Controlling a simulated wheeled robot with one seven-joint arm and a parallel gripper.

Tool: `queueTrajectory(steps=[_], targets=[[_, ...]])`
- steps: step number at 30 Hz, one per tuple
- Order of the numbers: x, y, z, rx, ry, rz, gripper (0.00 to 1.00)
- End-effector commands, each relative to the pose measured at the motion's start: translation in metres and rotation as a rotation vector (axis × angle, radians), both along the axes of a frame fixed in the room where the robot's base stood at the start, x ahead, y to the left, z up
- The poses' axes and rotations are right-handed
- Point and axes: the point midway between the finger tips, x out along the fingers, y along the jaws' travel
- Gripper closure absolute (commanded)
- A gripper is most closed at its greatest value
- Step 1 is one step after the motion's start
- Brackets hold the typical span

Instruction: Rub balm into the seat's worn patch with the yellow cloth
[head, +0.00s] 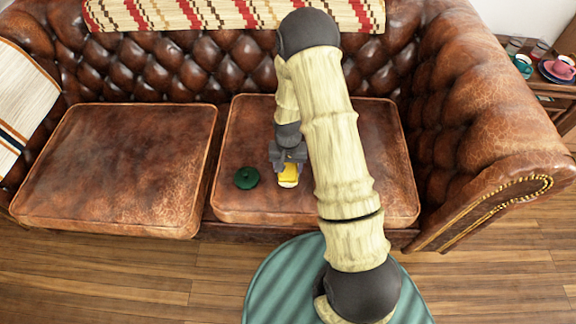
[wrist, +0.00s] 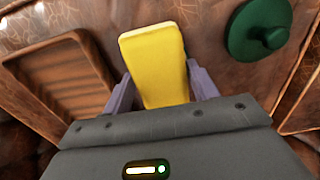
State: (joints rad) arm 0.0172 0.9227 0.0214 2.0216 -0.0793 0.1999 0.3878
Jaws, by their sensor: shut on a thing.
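My gripper (head: 288,163) is shut on the yellow cloth (head: 289,174), a folded pad, low over the front of the right seat cushion (head: 245,125). In the wrist view the cloth (wrist: 153,62) sits between my two fingers. A pale rounded edge (head: 288,184) shows just under the cloth; I cannot tell what it is or whether the cloth touches it. A green round lid with a knob (head: 246,178) lies on the cushion to the left. A lighter brown, ridged rectangle (wrist: 68,75) shows left in the wrist view; I cannot tell if it is the worn patch.
The left seat cushion (head: 120,160) is bare. The right armrest (head: 490,140) stands high. A side table with cups (head: 562,66) is beyond it.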

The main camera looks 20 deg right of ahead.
Motion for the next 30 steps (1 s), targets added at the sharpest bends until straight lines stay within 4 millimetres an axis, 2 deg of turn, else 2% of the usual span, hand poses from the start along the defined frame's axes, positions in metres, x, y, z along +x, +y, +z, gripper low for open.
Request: queueTrajectory(steps=[1,6,25,30], targets=[[0.000,0.000,0.008,0.000,-0.001,0.000,0.60],[0.000,0.000,0.019,0.000,-0.001,0.000,0.60],[0.001,0.000,0.060,-0.001,-0.003,0.001,0.60],[0.001,0.000,0.065,-0.001,-0.002,0.000,0.60]])
